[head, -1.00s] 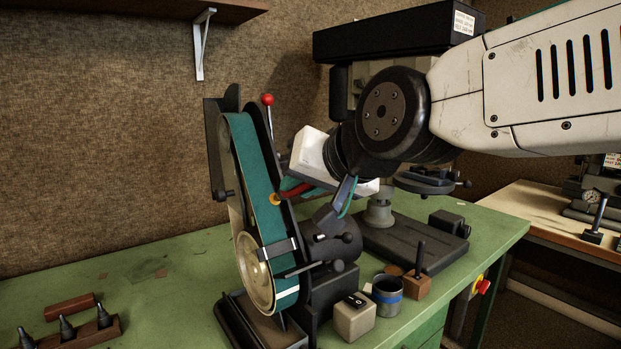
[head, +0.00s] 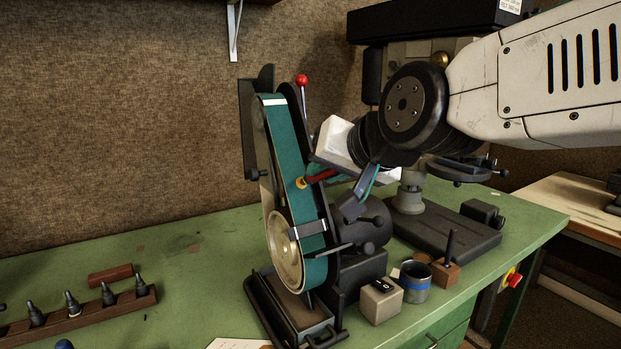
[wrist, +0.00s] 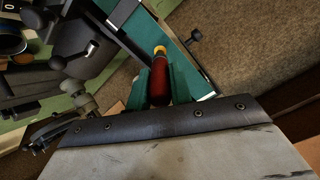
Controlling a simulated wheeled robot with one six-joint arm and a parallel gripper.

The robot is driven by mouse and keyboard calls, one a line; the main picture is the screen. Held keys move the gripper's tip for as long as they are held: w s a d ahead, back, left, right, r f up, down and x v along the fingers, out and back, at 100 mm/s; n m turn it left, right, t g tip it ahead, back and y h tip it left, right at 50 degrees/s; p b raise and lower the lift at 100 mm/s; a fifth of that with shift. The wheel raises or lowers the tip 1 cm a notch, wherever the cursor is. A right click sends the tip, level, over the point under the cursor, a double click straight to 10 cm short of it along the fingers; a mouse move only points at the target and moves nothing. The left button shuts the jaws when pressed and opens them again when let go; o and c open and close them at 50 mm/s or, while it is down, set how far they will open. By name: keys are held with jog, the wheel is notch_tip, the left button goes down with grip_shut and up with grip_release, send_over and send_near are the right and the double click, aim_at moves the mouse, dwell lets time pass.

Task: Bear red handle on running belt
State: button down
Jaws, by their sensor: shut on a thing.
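My gripper (wrist: 158,76) is shut on the red handle (wrist: 158,86), which has a brass-yellow end (wrist: 160,50) pointing away from the gripper. In the head view the red handle (head: 322,175) is mostly hidden by my wrist, and its yellow end (head: 300,183) lies at the face of the green sanding belt (head: 285,150). The wrist view shows that end overlapping the belt (wrist: 178,42); I cannot tell whether it touches. The belt stands steeply tilted on the grinder, over a pale lower wheel (head: 285,252). A white band crosses the belt near its top.
A switch box (head: 380,301), a blue-banded cup (head: 415,281) and a wooden block (head: 446,272) stand right of the grinder. A drill press base (head: 445,232) is behind them. A wooden rack of tips (head: 80,318) lies left.

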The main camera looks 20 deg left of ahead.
jog(key=shift+x, duration=1)
dwell(2.2)
jog(key=v, duration=0.7)
jog(key=shift+f, duration=0.1)
dwell(0.5)
